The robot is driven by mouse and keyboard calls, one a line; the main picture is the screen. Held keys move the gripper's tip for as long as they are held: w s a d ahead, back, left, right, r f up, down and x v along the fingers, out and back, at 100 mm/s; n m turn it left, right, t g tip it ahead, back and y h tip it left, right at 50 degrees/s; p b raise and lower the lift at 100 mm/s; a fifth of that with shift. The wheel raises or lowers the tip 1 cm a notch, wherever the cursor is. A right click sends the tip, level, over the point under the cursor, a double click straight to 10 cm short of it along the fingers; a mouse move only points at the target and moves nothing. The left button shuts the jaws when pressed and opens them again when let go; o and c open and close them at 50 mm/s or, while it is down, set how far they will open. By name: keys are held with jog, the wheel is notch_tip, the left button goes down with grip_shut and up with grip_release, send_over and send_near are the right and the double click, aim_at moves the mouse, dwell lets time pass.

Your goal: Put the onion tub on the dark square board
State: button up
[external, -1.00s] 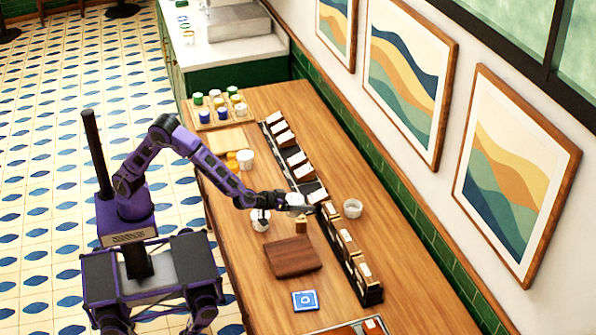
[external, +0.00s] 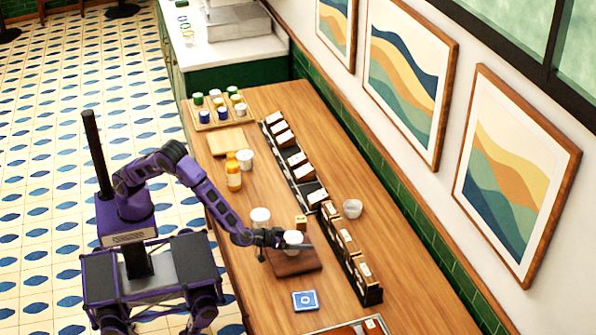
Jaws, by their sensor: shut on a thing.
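My gripper (external: 290,245) is shut on a white tub (external: 293,237), which I take to be the onion tub; no label on it is readable. The tub is upright over the back part of the dark square board (external: 297,264). I cannot tell whether its base touches the board or hangs just above it. The gripper covers part of the tub and the board's back edge.
Another white tub (external: 260,215) stands behind and left of the board. A small tan block (external: 301,222) stands just behind it. A rack of cards (external: 345,245) runs along the right. A blue square (external: 305,300) lies in front. An orange bottle (external: 233,178) stands farther back.

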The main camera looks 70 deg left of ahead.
jog(key=shift+f, duration=0.8)
jog(key=shift+f, duration=0.1)
jog(key=o, duration=1.2)
jog(key=shift+r, duration=0.2)
jog(key=v, duration=1.2)
jog(key=shift+p, duration=0.3)
jog(key=shift+f, duration=0.1)
